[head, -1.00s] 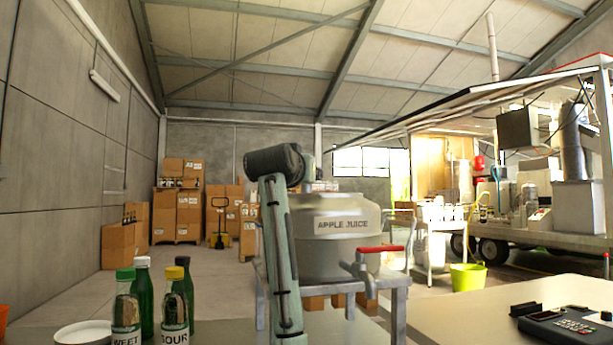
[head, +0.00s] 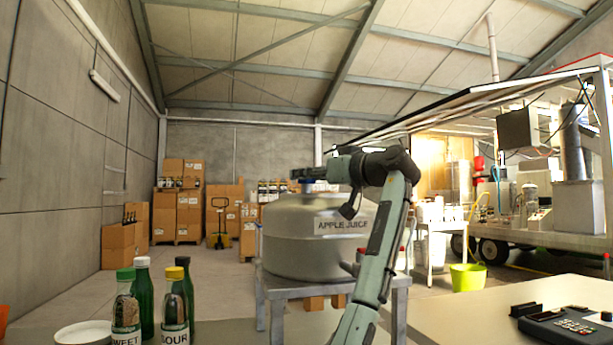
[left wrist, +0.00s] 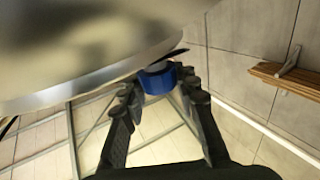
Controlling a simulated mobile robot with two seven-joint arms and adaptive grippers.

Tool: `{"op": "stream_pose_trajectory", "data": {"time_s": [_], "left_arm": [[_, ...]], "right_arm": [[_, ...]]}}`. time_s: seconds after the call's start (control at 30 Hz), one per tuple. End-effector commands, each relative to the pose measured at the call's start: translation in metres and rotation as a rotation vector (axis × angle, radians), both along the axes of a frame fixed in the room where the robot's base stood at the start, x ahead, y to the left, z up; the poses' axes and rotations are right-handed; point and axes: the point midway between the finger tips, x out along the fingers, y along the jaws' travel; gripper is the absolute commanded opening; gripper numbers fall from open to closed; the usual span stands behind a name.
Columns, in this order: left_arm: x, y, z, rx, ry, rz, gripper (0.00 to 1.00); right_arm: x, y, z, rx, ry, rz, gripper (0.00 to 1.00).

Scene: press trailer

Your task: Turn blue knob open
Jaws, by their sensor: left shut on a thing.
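A silver tank (head: 300,240) labelled "APPLE JUICE" stands on a grey metal stand. A small blue knob (head: 307,186) sits at the top of the tank. My left gripper (head: 306,174) reaches over the tank from the right and is at the knob. In the left wrist view the blue knob (left wrist: 157,79) lies between the two fingers of my left gripper (left wrist: 162,90), which is shut on it. My right gripper is not in view.
Bottles (head: 174,310) with green, yellow and white caps and a white round dish (head: 82,335) stand at the front left. A black card terminal (head: 562,325) lies on the right counter. A lime bucket (head: 466,277) stands on the floor.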

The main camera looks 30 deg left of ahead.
Motion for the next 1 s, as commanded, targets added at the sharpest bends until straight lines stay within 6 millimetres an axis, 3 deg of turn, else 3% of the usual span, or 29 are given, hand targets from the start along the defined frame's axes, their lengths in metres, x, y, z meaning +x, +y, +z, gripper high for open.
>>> {"op": "stream_pose_trajectory", "data": {"time_s": [0.4, 1.0], "left_arm": [[-0.0004, 0.0005, 0.0002, -0.002, 0.003, 0.249, 0.00], [-0.0001, 0.0007, -0.0015, -0.004, 0.002, 0.347, 0.00]], "right_arm": [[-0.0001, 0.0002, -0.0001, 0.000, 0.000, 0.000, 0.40], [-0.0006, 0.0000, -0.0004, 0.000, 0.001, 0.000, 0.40]]}}
